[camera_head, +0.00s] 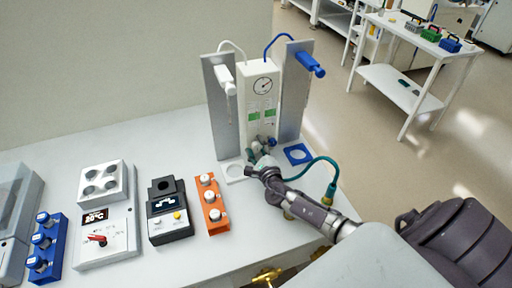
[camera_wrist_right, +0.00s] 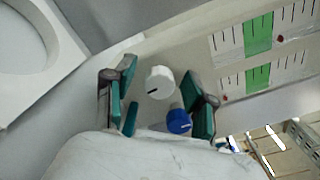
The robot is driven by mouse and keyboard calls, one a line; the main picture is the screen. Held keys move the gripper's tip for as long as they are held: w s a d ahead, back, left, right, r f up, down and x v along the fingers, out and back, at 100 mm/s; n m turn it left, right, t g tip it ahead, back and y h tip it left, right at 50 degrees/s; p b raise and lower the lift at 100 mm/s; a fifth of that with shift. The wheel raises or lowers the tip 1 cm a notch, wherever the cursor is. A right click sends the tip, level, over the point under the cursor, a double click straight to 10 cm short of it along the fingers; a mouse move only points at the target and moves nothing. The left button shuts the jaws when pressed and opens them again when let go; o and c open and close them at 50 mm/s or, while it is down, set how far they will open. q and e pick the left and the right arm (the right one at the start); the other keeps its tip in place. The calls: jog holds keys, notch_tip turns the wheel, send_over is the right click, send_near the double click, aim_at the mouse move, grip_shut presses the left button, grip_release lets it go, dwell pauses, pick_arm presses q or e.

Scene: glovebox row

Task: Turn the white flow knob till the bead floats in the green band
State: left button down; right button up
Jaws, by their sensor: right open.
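The white flow knob (camera_wrist_right: 160,80) and a blue knob (camera_wrist_right: 179,121) sit side by side on the panel in the right wrist view. My right gripper (camera_wrist_right: 160,97) is open, with one finger on each side of the knobs; I cannot tell whether it touches either. In the head view my right gripper (camera_head: 262,148) is at the foot of the white flow panel (camera_head: 260,78) and hides the white knob. Two scales carry green bands (camera_wrist_right: 257,33) (camera_wrist_right: 259,77). A small red bead (camera_wrist_right: 280,38) and another red bead (camera_wrist_right: 223,98) lie outside the bands. My left gripper is not in view.
Grey plates flank the panel, with a white nozzle (camera_head: 225,78) and a blue nozzle (camera_head: 310,64). A blue square holder (camera_head: 298,154) and a white ring holder (camera_head: 233,172) lie below. An orange knob block (camera_head: 211,204) and black device (camera_head: 169,211) stand left.

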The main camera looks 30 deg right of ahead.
jog(key=v, duration=0.7)
jog(key=shift+s, duration=0.25)
